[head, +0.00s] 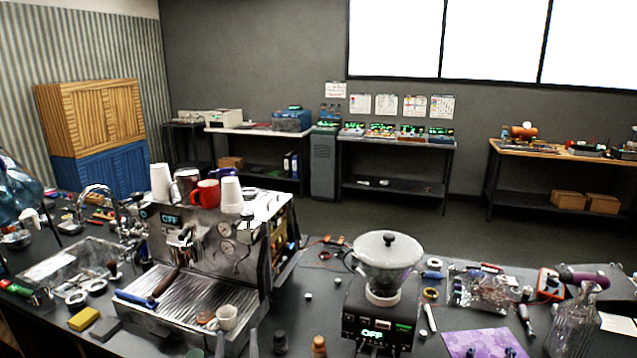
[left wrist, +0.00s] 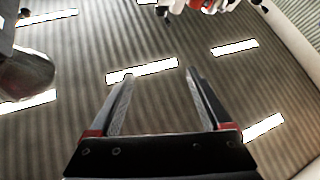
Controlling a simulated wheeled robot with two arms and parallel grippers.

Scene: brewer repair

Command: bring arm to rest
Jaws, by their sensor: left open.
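My left gripper (head: 236,343) shows only as two dark fingertips pointing up at the bottom edge of the head view, in front of the espresso machine (head: 190,245). In the left wrist view the gripper (left wrist: 160,74) is open, its two fingers well apart with nothing between them. Behind the fingers is a ribbed surface with bright light strips, which looks like the ceiling. The rest of my left arm is hidden below the head view. My right gripper is in neither view.
The bench is crowded. A white cup (head: 224,317) sits on the machine's drip tray, and a red mug (head: 205,193) stands on top. A grinder (head: 383,290) stands to the right, with a glass bottle (head: 573,325) farther right. A yellow sponge (head: 84,318) lies at the left.

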